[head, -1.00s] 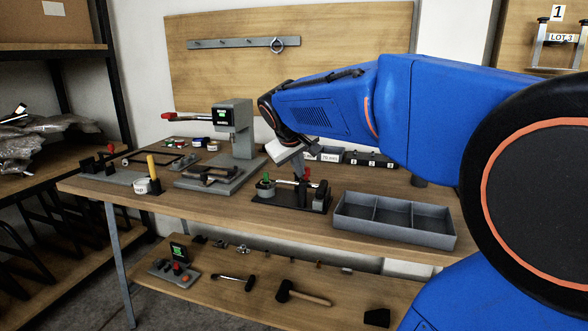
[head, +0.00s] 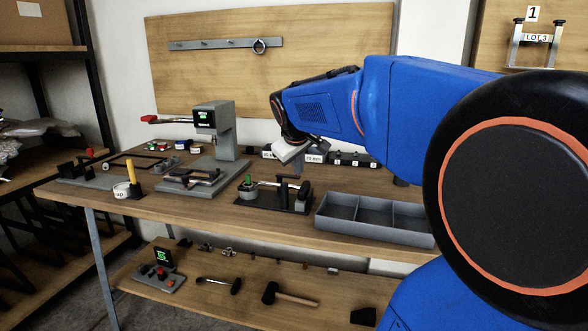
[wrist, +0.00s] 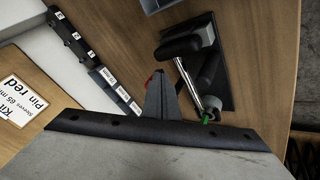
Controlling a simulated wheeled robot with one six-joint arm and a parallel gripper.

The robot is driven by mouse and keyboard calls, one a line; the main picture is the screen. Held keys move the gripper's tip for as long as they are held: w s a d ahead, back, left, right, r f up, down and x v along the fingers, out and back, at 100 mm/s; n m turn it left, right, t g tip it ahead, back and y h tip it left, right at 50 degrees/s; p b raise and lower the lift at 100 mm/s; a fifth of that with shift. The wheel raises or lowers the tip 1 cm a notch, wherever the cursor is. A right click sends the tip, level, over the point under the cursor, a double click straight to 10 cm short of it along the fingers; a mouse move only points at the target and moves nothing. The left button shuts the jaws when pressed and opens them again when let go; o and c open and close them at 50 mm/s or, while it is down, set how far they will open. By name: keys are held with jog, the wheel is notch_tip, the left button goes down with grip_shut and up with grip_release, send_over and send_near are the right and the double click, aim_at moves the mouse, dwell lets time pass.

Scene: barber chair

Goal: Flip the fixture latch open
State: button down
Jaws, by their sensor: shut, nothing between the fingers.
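In the wrist view the fixture base (wrist: 227,92) shows at upper right, with the metal bar (wrist: 188,82) and a green tip (wrist: 206,118). My gripper (head: 297,170) is above and behind the fixture's right half, its fingers shut and empty. A red tip (wrist: 150,80) peeks out beside my fingers (wrist: 160,88); the rest is hidden.
A grey three-compartment tray (head: 375,232) stands right of the fixture. A press (head: 212,150) stands to the left. A lower shelf holds a mallet (head: 288,297) and other tools.

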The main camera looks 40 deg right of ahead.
jog(key=shift+w+d, duration=0.1)
jog(key=shift+d, duration=0.3)
jog(key=shift+d, duration=0.1)
dwell(0.5)
